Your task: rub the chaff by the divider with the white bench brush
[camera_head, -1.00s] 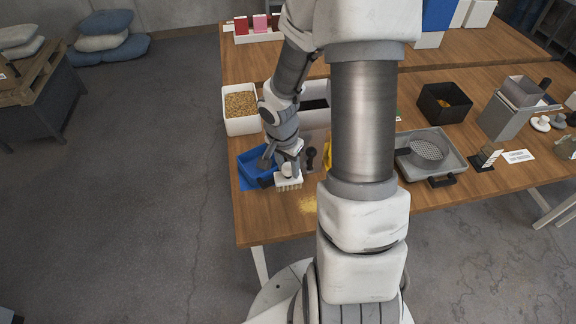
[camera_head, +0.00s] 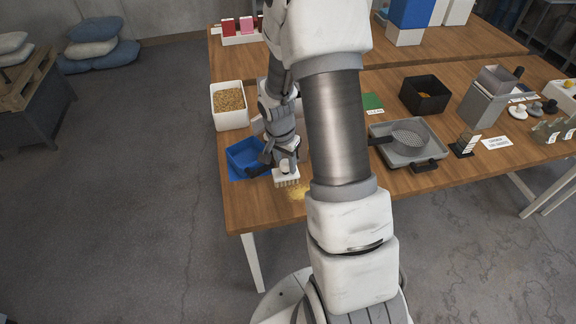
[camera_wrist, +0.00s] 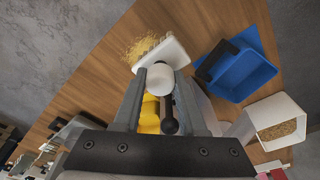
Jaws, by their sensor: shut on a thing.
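My gripper (camera_wrist: 160,80) is shut on the white bench brush (camera_wrist: 165,52), with its round white knob between the fingers. In the head view the brush (camera_head: 286,179) is low over the table's front left part, bristles down. The chaff (camera_wrist: 143,46) is a loose yellow patch on the wood, right beside the brush's edge. In the head view the chaff (camera_head: 297,192) shows just to the right of and below the bristles. Whether the bristles touch the table is unclear. I cannot pick out the divider.
A blue dustpan-like tray (camera_wrist: 243,72) lies close to the brush. A white bin of grain (camera_head: 229,106) stands behind it. A yellow thing (camera_wrist: 149,115) and a black knob (camera_wrist: 168,124) sit under my gripper. A grey tray with a sieve (camera_head: 408,143) is to the right.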

